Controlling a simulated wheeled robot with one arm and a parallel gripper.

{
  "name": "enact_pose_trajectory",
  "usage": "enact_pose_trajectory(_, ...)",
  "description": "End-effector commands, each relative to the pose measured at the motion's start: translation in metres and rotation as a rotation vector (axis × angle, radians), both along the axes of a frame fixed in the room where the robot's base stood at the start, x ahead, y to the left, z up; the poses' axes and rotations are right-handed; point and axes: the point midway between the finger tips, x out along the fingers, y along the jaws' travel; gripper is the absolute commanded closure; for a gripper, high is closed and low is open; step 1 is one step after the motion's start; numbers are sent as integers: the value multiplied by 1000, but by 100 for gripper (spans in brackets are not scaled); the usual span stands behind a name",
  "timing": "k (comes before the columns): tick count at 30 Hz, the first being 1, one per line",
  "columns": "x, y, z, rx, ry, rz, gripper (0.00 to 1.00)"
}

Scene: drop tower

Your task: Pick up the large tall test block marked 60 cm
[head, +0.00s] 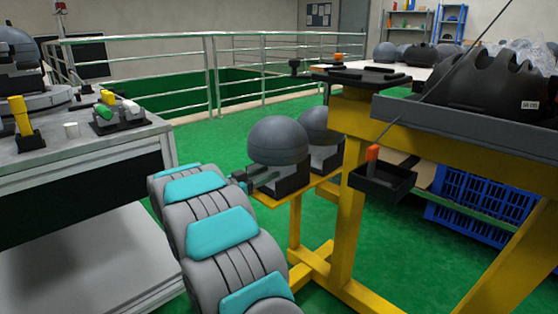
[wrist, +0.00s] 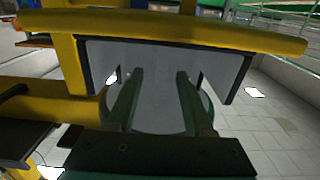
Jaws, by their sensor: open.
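Two dark grey domed blocks stand on a yellow shelf in the head view, a nearer one (head: 278,141) and one partly hidden behind it (head: 322,125). Each sits in a grey and black base. I can read no 60 cm marking on either. My gripper (head: 250,181) is at the near dome's base, on its left side. In the wrist view my gripper (wrist: 160,76) is open, its two dark fingers apart in front of a grey face (wrist: 155,62) with dark side edges. A rounded grey edge shows around the fingers. I cannot tell whether they touch it.
A yellow frame (head: 352,210) rises right of the domes. A small black tray (head: 384,181) hangs off it, below a grey ledge with a large black shell (head: 490,82). A grey workbench (head: 85,148) stands left. Blue crates (head: 480,215) sit low right. Green floor is open behind.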

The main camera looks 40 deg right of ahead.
Motion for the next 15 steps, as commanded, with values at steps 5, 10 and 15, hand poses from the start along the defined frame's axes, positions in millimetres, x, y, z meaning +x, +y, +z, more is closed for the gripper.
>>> enact_pose_trajectory(5, 1, -12, -1, -2, 0, -1, 48)
enact_pose_trajectory(10, 4, -33, -2, 0, -1, 1, 48)
enact_pose_trajectory(15, 5, -51, -1, -1, -2, -1, 48)
